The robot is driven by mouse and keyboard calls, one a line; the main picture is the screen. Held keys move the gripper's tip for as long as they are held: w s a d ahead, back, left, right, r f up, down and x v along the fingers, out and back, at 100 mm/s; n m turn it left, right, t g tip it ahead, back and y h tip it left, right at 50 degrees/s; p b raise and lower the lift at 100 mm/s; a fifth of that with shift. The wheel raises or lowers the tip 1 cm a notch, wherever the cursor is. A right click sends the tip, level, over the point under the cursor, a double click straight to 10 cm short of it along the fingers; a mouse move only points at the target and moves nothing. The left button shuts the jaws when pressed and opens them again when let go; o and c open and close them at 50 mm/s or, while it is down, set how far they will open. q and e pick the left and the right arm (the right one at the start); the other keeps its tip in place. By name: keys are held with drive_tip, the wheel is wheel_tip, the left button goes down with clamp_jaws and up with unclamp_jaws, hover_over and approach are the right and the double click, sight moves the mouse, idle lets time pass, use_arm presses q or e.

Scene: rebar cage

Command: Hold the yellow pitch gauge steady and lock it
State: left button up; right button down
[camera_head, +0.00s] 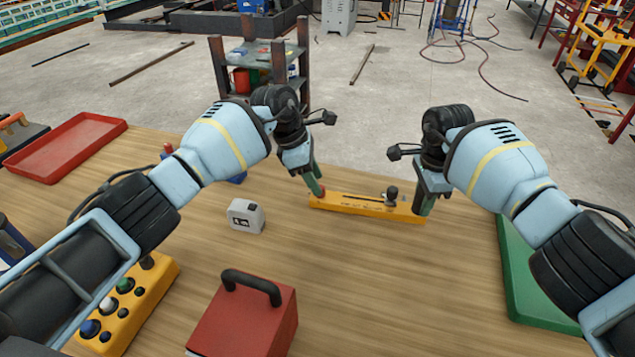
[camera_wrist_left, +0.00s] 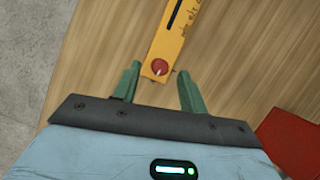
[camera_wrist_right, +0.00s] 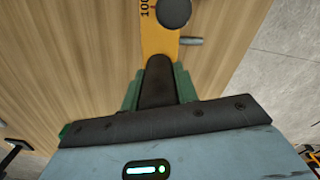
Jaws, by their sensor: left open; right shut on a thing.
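The yellow pitch gauge (camera_head: 350,206) lies flat on the wooden table in the head view, with a dark slot along it. A red round button or knob (camera_wrist_left: 159,67) sits at its left end, and a black knob (camera_wrist_right: 174,12) stands near its right end. My left gripper (camera_head: 318,192) is open at the left end; in the left wrist view its green fingers (camera_wrist_left: 158,85) stand apart on either side of the red knob end. My right gripper (camera_wrist_right: 158,80) is shut on the gauge's dark right end. A small metal pin (camera_wrist_right: 191,41) sticks out beside it.
A white tape measure (camera_head: 246,216), a red box with black handle (camera_head: 245,315) and a yellow button box (camera_head: 135,305) stand nearer on the table. A red tray (camera_head: 66,147) is at the left and a green tray (camera_head: 530,270) at the right. Bare wood lies in front of the gauge.

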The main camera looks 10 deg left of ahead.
use_arm(q)
drive_tip(key=shift+x, duration=1.1)
drive_tip(key=shift+a, duration=0.1)
clamp_jaws()
